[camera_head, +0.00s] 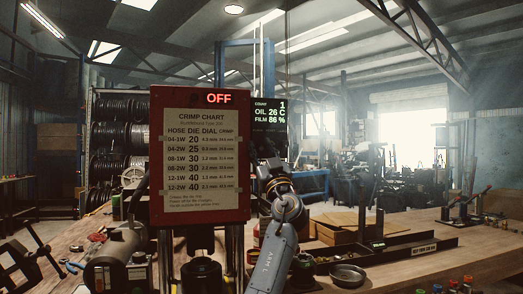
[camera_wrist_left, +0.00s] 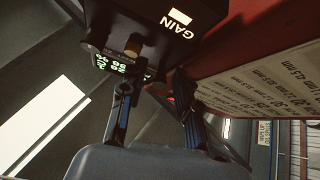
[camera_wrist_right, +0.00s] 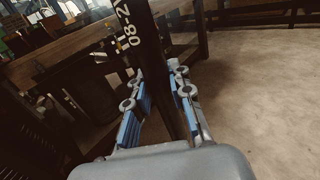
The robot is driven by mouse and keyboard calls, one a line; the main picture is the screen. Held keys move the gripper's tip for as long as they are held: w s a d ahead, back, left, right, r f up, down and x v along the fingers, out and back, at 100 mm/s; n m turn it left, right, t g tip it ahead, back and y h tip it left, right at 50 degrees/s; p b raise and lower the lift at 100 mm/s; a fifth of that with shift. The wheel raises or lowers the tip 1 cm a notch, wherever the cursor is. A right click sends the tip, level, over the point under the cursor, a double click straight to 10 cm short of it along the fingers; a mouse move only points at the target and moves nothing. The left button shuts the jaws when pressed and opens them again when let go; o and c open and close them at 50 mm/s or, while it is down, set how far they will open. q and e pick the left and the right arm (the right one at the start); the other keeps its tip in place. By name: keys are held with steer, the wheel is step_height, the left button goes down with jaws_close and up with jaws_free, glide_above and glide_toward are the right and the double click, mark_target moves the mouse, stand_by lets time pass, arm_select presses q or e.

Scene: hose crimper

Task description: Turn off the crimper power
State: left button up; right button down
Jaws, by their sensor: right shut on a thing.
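The crimper's red cabinet (camera_head: 244,205) stands left of centre in the head view, with a lit red OFF display (camera_head: 219,98) at its top. My left gripper (camera_head: 268,166) is at the cabinet's right side. In the left wrist view, its two fingers (camera_wrist_left: 156,92) are apart with nothing held between them. A small red glow (camera_wrist_left: 171,98) shows near the fingertips, close to the red cabinet side (camera_wrist_left: 215,65). No power switch can be made out. In the right wrist view, my right gripper (camera_wrist_right: 160,92) is shut on a dark bar marked 08-2 (camera_wrist_right: 165,60).
A black box marked GAIN (camera_wrist_left: 150,25) and a screen with green digits (camera_wrist_left: 110,64) are close to the left fingers. That screen (camera_head: 269,117) reads OIL and FILM in the head view. A wooden bench (camera_head: 430,250) with trays and a round dish (camera_head: 347,275) lies to the right.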

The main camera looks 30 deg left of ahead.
arm_select(q)
steer(key=v, duration=1.2)
steer(key=shift+f, duration=0.15)
